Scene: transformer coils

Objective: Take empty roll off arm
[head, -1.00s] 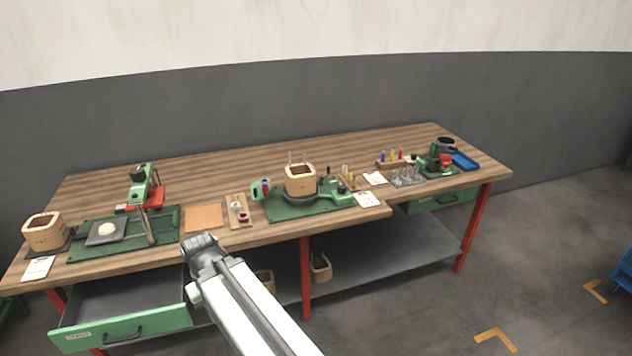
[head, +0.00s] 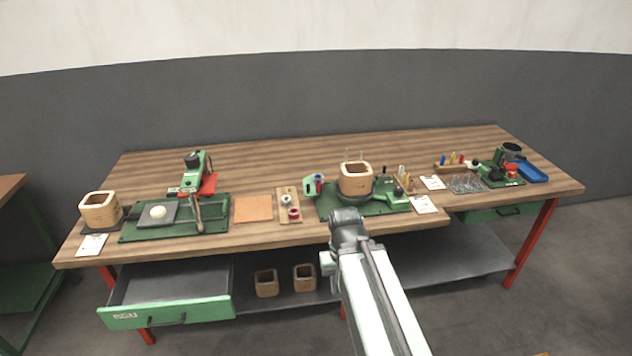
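My arm reaches up from the bottom of the head view. Its dark grey end, my gripper (head: 347,222), is in front of the bench's front edge, below the middle green mat. Its fingers cannot be made out. A small green holder (head: 310,186) with a roundish part at its side stands at the left end of that mat, left of a wooden coil block (head: 355,180). A wooden tray (head: 284,192) left of it holds small white and red rolls (head: 292,212). I cannot tell which piece is the empty roll or whether it sits on an arm.
The wooden bench (head: 270,160) has a green press (head: 197,172), an orange pad (head: 253,208) and another coil block (head: 100,210) at left. Tools and a blue tray (head: 531,173) stand at right. An open green drawer (head: 165,310) juts out at left. Coil blocks (head: 266,283) lie on the lower shelf.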

